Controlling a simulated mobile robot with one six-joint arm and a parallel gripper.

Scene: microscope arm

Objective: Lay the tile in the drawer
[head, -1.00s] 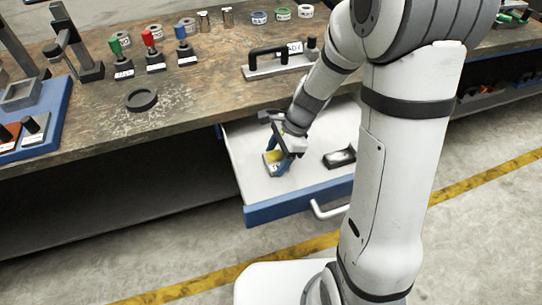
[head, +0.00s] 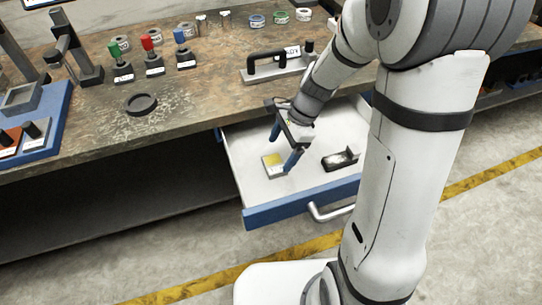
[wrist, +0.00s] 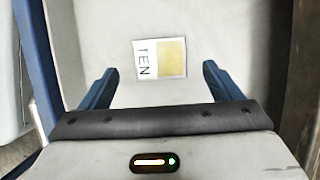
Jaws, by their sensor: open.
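The tile (head: 274,164) is a small flat piece, part white and part yellow. It lies flat on the white floor of the open drawer (head: 255,194). In the wrist view the tile (wrist: 160,59) shows the letters "TEN" on its white part. My gripper (head: 283,147) is open and empty above the drawer. In the wrist view its two blue fingers stand apart on either side, and the tile lies beyond them, between their lines, touching neither.
A black holder (head: 341,160) lies in the drawer, right of the tile. The drawer's blue front with its handle (head: 330,212) faces the floor area. The workbench (head: 200,95) above carries colored-handled stamps (head: 184,52), a black ring (head: 140,103) and a handled block (head: 278,66).

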